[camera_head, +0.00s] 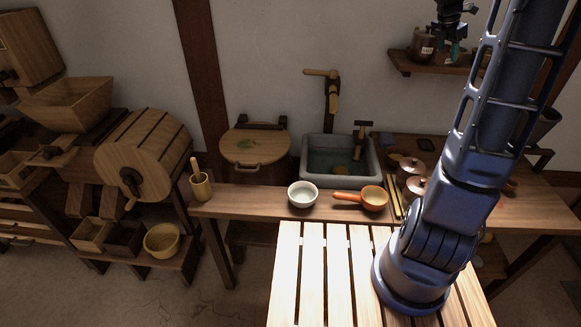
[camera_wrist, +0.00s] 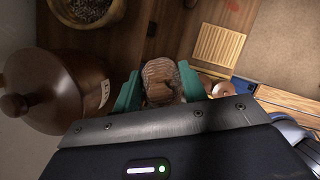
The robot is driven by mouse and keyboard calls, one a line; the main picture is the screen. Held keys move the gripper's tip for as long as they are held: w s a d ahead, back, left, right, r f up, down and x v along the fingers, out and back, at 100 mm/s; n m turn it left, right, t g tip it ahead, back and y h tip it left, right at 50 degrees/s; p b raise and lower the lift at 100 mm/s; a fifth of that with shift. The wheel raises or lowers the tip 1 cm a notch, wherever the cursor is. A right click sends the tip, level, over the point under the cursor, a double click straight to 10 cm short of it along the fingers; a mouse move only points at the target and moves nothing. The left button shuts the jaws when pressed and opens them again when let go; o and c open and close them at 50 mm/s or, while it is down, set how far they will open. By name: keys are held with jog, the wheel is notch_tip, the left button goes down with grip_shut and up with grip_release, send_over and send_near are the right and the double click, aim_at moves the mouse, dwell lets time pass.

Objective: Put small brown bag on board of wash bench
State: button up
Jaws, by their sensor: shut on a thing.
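My gripper (camera_wrist: 160,88) has its teal fingers closed on the small brown bag (camera_wrist: 159,72), whose rounded, wrinkled top shows between them in the wrist view. In the head view my gripper (camera_head: 453,48) is high at the upper right, in front of the wall shelf (camera_head: 401,63); the bag cannot be made out clearly there. The wash bench (camera_head: 258,201) runs along the wall below, with a grey sink (camera_head: 310,172) set at its back. I cannot tell for certain which part of it is the board.
A white bowl (camera_head: 302,194), an orange pan (camera_head: 373,199) and a wooden mortar (camera_head: 201,187) stand on the bench. A brown jar (camera_head: 422,45) is on the shelf; a lidded jar (camera_wrist: 60,88) is close left of my gripper. A slatted table (camera_head: 312,275) is in front.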

jog(key=a+n+t+y, duration=0.2)
jog(key=a+n, duration=0.4)
jog(key=a, duration=3.6)
jog(key=s+a+n+y, duration=0.1)
jog(key=s+a+n, duration=0.2)
jog(key=s+a, duration=1.2)
jog(key=s+a+n+y, duration=0.1)
jog(key=s+a+n, duration=0.3)
jog(key=s+a, duration=1.1)
jog(key=w+a+f, duration=0.1)
jog(key=f, duration=1.4)
jog(key=w+a+f, duration=0.1)
jog(key=a+f, duration=0.1)
jog(key=f, duration=1.3)
jog(key=w+a+f, duration=0.1)
jog(key=f, duration=1.4)
jog(key=shift+w+a+f, duration=0.3)
jog(key=shift+w+f, duration=0.05)
jog(key=shift+f, duration=0.05)
jog(key=shift+f, duration=0.15)
jog(key=o, duration=1)
